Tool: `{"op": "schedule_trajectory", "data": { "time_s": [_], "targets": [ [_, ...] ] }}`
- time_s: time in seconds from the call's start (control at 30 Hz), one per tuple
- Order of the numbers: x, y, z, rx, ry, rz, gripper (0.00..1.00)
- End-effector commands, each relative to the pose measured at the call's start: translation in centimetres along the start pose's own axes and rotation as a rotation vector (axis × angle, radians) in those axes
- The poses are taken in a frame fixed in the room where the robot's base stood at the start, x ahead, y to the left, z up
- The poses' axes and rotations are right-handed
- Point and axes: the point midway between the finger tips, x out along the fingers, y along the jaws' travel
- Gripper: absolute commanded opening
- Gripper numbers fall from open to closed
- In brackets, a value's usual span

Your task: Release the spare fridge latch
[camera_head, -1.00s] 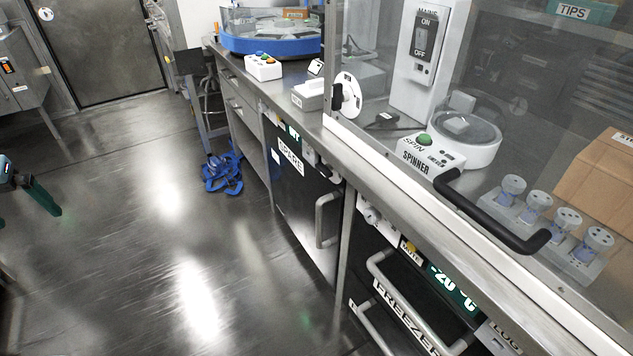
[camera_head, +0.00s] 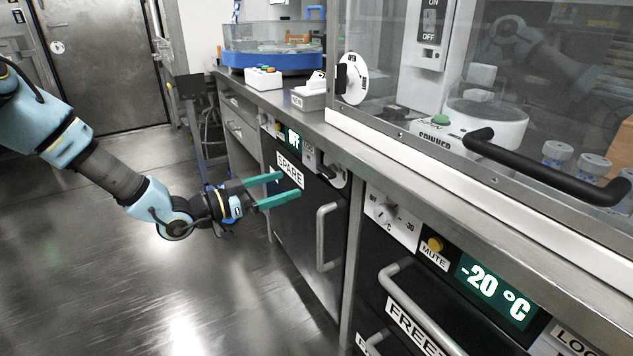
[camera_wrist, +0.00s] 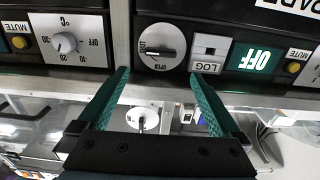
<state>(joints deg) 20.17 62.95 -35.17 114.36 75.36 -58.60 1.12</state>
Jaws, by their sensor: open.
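The spare fridge (camera_head: 290,215) is a dark-fronted unit under the bench with a SPARE label and an upright handle. Its latch, a round white dial with a black bar (camera_head: 333,174), sits at the right of its top panel. In the wrist view the latch (camera_wrist: 160,46) is between and beyond my fingertips, its bar lying about level. The fingers also show in the wrist view (camera_wrist: 160,75), apart from the dial.
Beside the latch are a LOG slot (camera_wrist: 208,50) and a display reading OFF (camera_wrist: 256,58). The freezer (camera_head: 400,290) stands to the right, with a -20 °C display (camera_head: 493,289) and a protruding handle. The bench edge overhangs the panels. The floor at left is clear.

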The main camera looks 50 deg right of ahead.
Motion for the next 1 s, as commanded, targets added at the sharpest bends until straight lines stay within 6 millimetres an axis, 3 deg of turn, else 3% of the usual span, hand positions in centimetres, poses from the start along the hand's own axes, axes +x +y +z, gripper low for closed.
{"op": "schedule_trajectory", "data": {
  "time_s": [0.5,0.7,1.0],
  "targets": [
    [8.6,0.0,0.0,0.001,-0.003,-0.001,1.00],
    [9.8,-0.1,0.0,0.000,-0.005,-0.003,1.00],
    [9.9,-0.1,0.0,0.000,-0.006,-0.003,0.98]
  ]
}}
